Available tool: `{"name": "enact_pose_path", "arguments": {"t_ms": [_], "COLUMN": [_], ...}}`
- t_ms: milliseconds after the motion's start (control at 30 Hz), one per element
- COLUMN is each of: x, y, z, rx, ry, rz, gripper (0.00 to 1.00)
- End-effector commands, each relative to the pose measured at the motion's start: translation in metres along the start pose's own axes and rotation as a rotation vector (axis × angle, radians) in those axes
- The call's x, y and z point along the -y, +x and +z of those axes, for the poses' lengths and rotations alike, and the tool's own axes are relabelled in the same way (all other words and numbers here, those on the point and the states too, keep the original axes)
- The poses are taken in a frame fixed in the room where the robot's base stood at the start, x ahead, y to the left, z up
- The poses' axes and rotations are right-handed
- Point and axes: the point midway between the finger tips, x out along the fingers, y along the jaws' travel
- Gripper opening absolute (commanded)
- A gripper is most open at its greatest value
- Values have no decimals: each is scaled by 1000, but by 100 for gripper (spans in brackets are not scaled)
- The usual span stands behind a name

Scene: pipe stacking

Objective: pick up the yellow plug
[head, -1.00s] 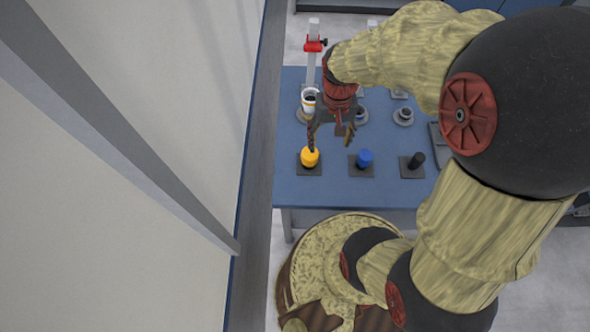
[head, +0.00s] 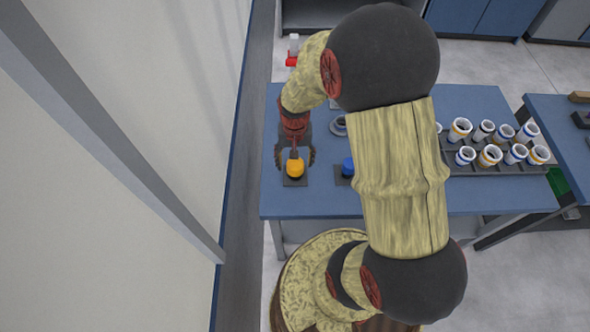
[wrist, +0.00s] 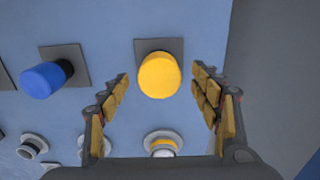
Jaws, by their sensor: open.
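The yellow plug (head: 295,168) stands on a dark square base near the front left of the blue table (head: 480,200). In the wrist view the yellow plug (wrist: 159,75) lies ahead of and between the two fingers. My gripper (head: 296,158) is open, with its fingers on either side of the plug in the head view. In the wrist view the fingertips of my gripper (wrist: 160,78) stand apart from the plug, with blue table showing between. Whether the fingers are down at the plug's height is hard to tell.
A blue plug (wrist: 43,80) on its own dark base stands beside the yellow one. A tray (head: 495,168) of several ringed pipes is at the right.

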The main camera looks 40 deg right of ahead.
Motion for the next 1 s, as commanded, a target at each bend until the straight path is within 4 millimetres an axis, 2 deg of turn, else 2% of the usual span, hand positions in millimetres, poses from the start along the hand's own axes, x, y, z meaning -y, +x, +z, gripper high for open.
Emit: {"name": "enact_pose_path", "arguments": {"t_ms": [33, 133, 400, 1000], "x": [-1, -1, -1, -1], "y": [12, 24, 26, 26], "z": [0, 0, -1, 0], "rx": [2, 1, -1, 0], "ry": [1, 0, 0, 0], "rz": [1, 0, 0, 0], "gripper": [64, 64, 64, 30]}}
